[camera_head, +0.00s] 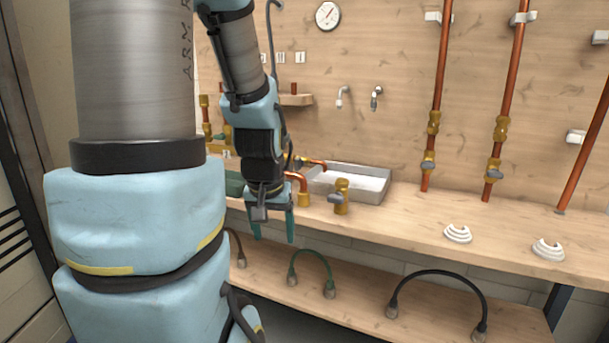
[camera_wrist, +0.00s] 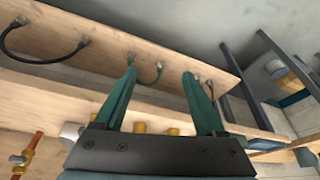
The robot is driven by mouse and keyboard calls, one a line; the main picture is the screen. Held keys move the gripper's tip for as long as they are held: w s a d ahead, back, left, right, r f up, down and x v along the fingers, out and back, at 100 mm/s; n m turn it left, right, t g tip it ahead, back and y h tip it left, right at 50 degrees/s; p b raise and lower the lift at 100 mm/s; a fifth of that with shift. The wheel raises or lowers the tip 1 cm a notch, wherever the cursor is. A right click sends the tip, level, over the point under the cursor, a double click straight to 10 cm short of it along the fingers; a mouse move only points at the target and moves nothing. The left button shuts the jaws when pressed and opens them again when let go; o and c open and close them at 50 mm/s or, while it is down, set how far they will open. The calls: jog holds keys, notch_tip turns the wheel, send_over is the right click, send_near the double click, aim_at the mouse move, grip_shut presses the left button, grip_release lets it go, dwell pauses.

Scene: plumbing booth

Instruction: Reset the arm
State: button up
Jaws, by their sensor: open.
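My gripper (camera_head: 273,226) hangs fingers-down near the front edge of the workbench (camera_head: 408,222), with its two green fingers apart and nothing visible between them. In the wrist view my gripper (camera_wrist: 160,78) shows both green fingers spread, with the lower shelf (camera_wrist: 105,38) and a short hose (camera_wrist: 150,80) seen beyond them. My arm fills the left of the head view and hides part of the bench there.
A metal tray (camera_head: 348,182), a brass valve (camera_head: 341,197) and copper elbow fittings stand on the bench near my gripper. White rings (camera_head: 457,234) lie at the right. Copper pipes (camera_head: 436,100) rise along the wall. A black hose (camera_head: 437,273) and a green hose (camera_head: 313,252) rest on the lower shelf.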

jog(key=s+f+g+b, duration=0.2)
jog(key=s+f+b, duration=0.3)
jog(key=f+b, duration=0.65)
notch_tip(320, 180, up, 20)
jog(key=p, duration=2.2)
jog(key=shift+a+r, duration=0.15)
jog(key=shift+w, duration=0.1)
